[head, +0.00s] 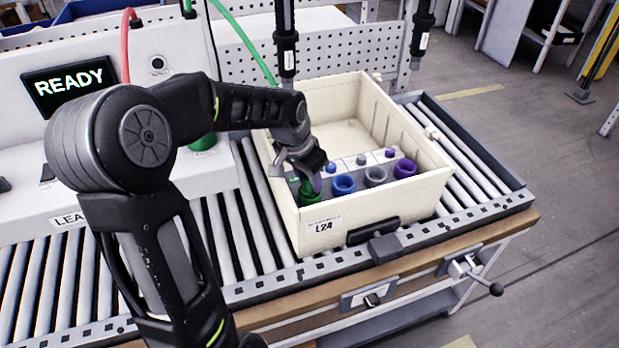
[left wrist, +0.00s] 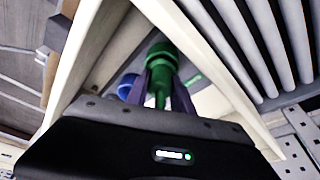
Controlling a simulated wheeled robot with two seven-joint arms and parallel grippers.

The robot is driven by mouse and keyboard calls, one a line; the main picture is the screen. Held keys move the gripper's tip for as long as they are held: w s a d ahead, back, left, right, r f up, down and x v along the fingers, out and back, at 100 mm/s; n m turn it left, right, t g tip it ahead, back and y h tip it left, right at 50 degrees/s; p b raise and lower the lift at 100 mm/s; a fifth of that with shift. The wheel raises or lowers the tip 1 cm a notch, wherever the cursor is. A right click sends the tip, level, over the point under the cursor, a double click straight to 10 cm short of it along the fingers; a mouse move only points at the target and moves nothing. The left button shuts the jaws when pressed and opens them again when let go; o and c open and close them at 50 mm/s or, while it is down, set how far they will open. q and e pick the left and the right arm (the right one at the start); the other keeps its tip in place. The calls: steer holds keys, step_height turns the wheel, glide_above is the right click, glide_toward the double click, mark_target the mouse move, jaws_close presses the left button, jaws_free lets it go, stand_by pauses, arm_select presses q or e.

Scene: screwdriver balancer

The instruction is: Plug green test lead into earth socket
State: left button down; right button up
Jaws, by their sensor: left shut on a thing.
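My left gripper (head: 314,178) reaches down into the cream crate (head: 428,187) labelled L24, at its front left corner. In the left wrist view its two fingers (left wrist: 160,94) are shut on a narrow green lead end (left wrist: 160,98). A wider green socket-like cylinder (left wrist: 158,58) lies directly beyond it. In the head view a green socket (head: 308,194) stands at the left end of a row, right under the fingers. I cannot tell whether the lead end is seated in it or only touching. My right gripper is not in view.
Blue (head: 343,185), grey (head: 375,177) and purple (head: 404,168) sockets stand beside the green one. The crate rests on a roller conveyor (head: 480,180). A tester with a READY screen (head: 69,87) stands left. Black hanging tools (head: 286,45) hang above the crate's back.

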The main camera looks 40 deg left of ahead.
arm_select(q)
steer(key=shift+f, duration=0.25)
steer(key=c, duration=1)
jaws_free()
steer(key=shift+r, duration=0.1)
steer(key=v, duration=0.7)
steer(key=shift+s+r+b, duration=0.1)
steer(key=shift+r+b, duration=0.25)
steer(key=shift+b, duration=0.05)
